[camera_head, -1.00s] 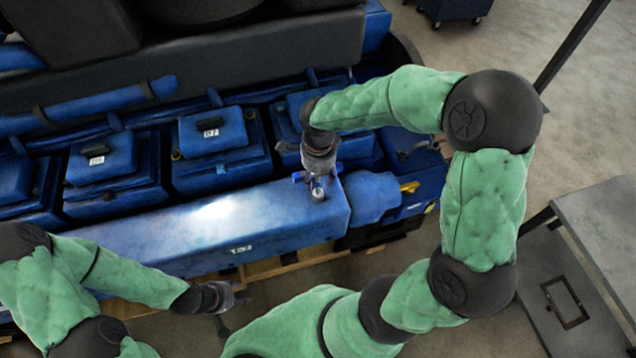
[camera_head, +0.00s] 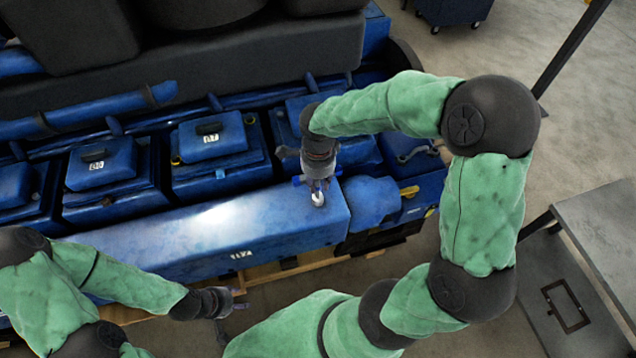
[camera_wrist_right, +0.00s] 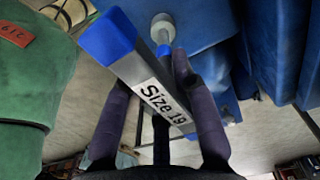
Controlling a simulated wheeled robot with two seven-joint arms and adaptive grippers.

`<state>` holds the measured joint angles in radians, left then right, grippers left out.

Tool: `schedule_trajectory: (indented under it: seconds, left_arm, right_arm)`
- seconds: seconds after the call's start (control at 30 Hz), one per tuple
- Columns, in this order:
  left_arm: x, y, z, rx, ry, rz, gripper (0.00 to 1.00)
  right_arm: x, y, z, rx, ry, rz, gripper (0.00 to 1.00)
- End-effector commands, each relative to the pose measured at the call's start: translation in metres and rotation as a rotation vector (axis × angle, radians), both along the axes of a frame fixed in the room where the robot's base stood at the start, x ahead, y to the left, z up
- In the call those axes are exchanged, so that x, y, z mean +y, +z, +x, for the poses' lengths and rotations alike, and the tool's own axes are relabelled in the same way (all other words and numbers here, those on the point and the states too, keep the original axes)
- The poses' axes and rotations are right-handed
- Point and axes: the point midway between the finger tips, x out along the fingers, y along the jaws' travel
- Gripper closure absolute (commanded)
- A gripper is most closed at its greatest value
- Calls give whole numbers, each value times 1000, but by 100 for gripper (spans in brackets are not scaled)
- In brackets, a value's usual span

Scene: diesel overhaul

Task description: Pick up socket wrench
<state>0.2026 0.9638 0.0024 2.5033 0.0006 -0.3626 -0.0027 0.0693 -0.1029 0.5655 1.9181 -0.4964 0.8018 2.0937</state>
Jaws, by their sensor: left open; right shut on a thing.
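The socket wrench (camera_wrist_right: 150,80) has a flat grey bar with a blue end and a "Size 19" label in the right wrist view. A pale round socket (camera_wrist_right: 163,27) shows beyond it. In the head view only the pale round end (camera_head: 318,199) and small blue bits of the wrench show; my gripper hides the rest. My right gripper (camera_head: 318,184) is shut on the wrench above the right end of the long blue cover (camera_head: 220,228). I cannot tell whether the wrench touches the cover. My left gripper (camera_head: 240,303) is open and empty, in front of the cover.
The blue engine has several numbered covers, one (camera_head: 212,135) behind the long cover. A yellow handle (camera_head: 409,192) sits to the right. A wooden pallet (camera_head: 290,265) lies under the engine.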

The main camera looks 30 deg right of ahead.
Motion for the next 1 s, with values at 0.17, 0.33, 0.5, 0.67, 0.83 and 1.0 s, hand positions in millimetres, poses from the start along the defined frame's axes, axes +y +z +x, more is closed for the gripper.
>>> schedule_trajectory:
  seconds: [0.17,0.33,0.5,0.67,0.83,1.0]
  left_arm:
    - [0,-2,0,0,0,0,45]
    - [0,-10,0,0,0,0,45]
    - [0,-18,0,0,0,0,45]
    - [0,-25,0,0,0,0,45]
    - [0,-29,0,0,0,0,45]
    - [0,-31,0,0,0,0,45]
  right_arm:
    - [0,20,2,-9,-1,-1,100]
    - [19,50,-6,-12,6,0,100]
    - [50,89,-20,-13,7,2,100]
    - [81,102,-35,-7,8,0,100]
    - [105,114,-47,-5,5,1,100]
    - [120,122,-54,-4,3,1,100]
